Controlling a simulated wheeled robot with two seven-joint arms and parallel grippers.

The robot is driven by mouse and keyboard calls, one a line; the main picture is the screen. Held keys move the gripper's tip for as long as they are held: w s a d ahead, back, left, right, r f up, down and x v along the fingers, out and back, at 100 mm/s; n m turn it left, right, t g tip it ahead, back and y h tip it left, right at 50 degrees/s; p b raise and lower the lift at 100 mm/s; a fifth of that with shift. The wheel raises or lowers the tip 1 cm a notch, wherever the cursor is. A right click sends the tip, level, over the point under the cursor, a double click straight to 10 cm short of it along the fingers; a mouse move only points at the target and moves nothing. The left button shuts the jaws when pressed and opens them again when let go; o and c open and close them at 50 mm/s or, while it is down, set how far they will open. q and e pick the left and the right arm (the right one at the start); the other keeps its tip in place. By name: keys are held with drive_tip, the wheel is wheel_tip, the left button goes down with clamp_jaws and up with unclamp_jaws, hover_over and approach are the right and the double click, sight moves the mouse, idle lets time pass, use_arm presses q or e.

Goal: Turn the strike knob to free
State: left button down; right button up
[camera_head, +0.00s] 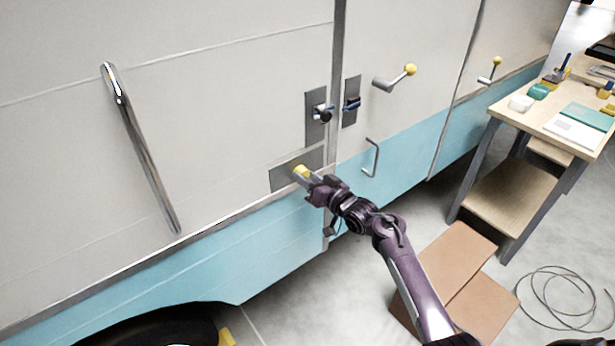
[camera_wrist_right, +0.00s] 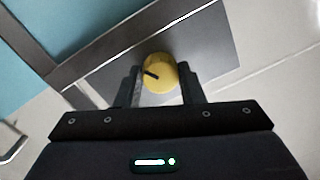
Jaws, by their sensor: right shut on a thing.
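The yellow strike knob (camera_head: 300,171) sits on a grey metal plate (camera_head: 282,182) low on the camper's side, left of the door seam. In the right wrist view the knob (camera_wrist_right: 160,73) is round, with a dark pointer line running toward its left side. My right gripper (camera_head: 309,178) reaches it from the lower right. Its two fingers (camera_wrist_right: 162,88) stand on either side of the knob and are shut on it. Any lettering on the plate is too small to read. My left gripper is not in view.
A wire handle (camera_head: 373,158) and a yellow-tipped lever (camera_head: 397,77) are to the right. A long grab bar (camera_head: 143,150) is at left. A wooden table (camera_head: 510,112) stands at right.

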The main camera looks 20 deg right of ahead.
drive_tip(key=shift+m, duration=0.3)
idle(0.4)
drive_tip(key=o, duration=1)
drive_tip(key=shift+s, duration=0.1)
drive_tip(key=b+v, duration=0.1)
drive_tip(key=v, duration=0.6)
drive_tip(key=shift+s+d, duration=0.2)
drive_tip(key=shift+s, duration=0.1)
drive_tip(key=shift+f, duration=0.1)
